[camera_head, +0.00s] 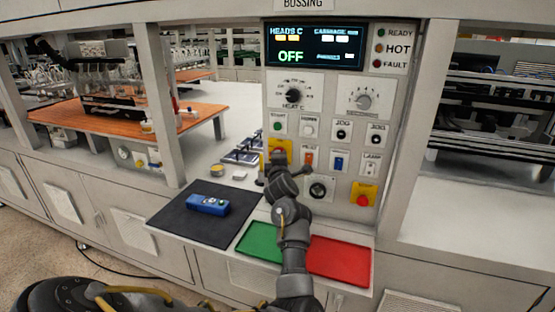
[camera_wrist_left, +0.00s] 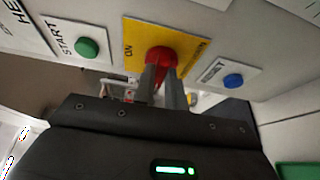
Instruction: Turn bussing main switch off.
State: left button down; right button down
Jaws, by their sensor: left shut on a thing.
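The bussing main switch is a red knob on a yellow plate (camera_head: 279,144) at the left of the control panel, below the green START button. In the left wrist view the red knob (camera_wrist_left: 160,55) shows with "ON" printed to its left; the lettering on its right is hard to read. My left gripper (camera_wrist_left: 165,78) is shut on this knob from the front. In the head view my left gripper (camera_head: 278,162) reaches up to the plate and partly covers it. The display (camera_head: 314,46) above reads "OFF". My right gripper is not in view.
A red mushroom button (camera_head: 362,200) on a yellow plate is at the lower right of the panel. A blue device (camera_head: 208,205) lies on a dark mat (camera_head: 175,220). A green tray (camera_head: 258,243) and a red tray (camera_head: 340,258) lie on the shelf below the panel.

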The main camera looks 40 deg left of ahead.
pick_arm(q)
jog(key=c, duration=1.4)
grip_release()
jog(key=shift+c, duration=0.2)
